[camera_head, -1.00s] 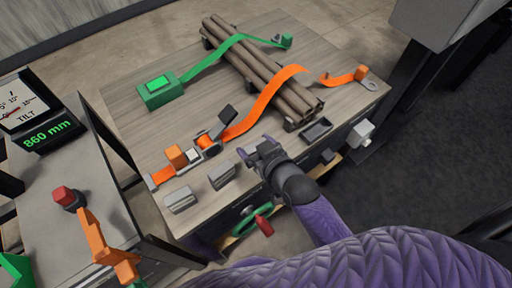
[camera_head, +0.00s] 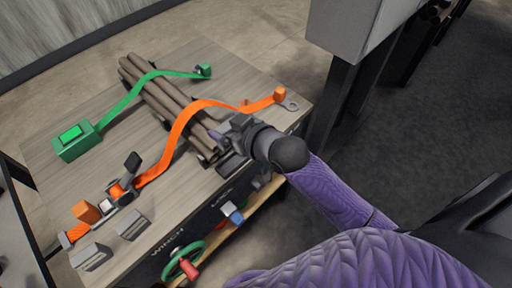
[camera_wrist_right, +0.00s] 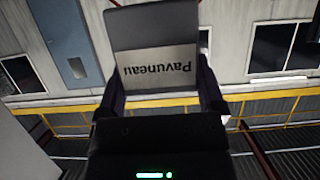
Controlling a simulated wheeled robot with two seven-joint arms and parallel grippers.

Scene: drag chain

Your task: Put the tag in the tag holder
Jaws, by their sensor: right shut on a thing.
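My right gripper (camera_head: 222,132) reaches over the front right part of the wooden table. In the right wrist view, its dark fingers (camera_wrist_right: 160,85) are shut on a grey tag (camera_wrist_right: 150,28) with a pale label reading "Pavuneau", upside down in that picture. In the head view the tag is mostly hidden by my gripper and is hard to make out. A small dark tray-like piece (camera_head: 233,165), which looks like the tag holder, sits at the table's front edge just below my right gripper, partly covered by it. My left gripper is not in view.
A bundle of brown pipes (camera_head: 157,91) lies behind, under an orange strap (camera_head: 178,130) and a green strap (camera_head: 135,86). Grey blocks (camera_head: 131,224), a ratchet (camera_head: 122,191) and a green box (camera_head: 76,141) stand leftward. A handwheel (camera_head: 184,262) is at the front.

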